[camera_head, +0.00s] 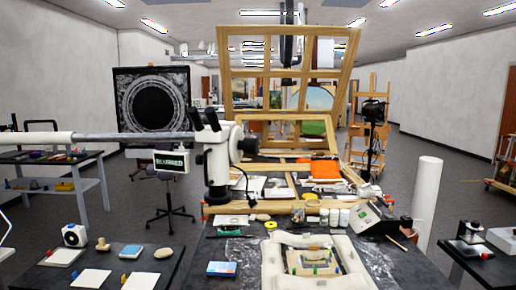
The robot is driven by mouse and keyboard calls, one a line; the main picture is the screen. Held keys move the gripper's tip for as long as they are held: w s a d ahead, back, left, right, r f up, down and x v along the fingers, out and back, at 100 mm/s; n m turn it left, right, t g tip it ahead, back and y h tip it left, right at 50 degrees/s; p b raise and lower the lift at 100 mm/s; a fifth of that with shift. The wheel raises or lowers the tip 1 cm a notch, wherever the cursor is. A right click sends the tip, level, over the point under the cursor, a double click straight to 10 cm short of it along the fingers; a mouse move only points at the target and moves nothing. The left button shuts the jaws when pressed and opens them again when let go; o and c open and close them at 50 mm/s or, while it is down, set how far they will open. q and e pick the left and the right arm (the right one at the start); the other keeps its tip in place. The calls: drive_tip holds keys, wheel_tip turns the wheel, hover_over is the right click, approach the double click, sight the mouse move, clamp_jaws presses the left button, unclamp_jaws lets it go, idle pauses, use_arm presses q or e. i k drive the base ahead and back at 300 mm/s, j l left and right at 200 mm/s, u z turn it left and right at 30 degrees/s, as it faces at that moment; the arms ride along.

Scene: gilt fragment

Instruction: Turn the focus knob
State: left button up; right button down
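A white stereo microscope (215,160) with dark eyepieces hangs over the left back of the dark work table (215,255). A dark round knob (250,145) sticks out on the right side of its head; it appears to be the focus knob. Its markings are too small to read. A grey horizontal bar (135,137) runs from the left edge of the view to the microscope head. Neither of my grippers shows in the head view, and nothing visible touches the knob.
A padded white support (300,279) holding a framed gilt piece (312,262) lies at the table front. Jars (334,217) and a tilted white box (358,217) stand behind it. Side tables flank the work table. A white upright cylinder (427,205) stands at right.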

sight(250, 146)
drive_tip(key=i+l, duration=0.7)
drive_tip(key=l, duration=0.2)
drive_tip(key=i+l, duration=0.35)
drive_tip(key=l+u, duration=0.05)
drive_tip(key=l, duration=0.05)
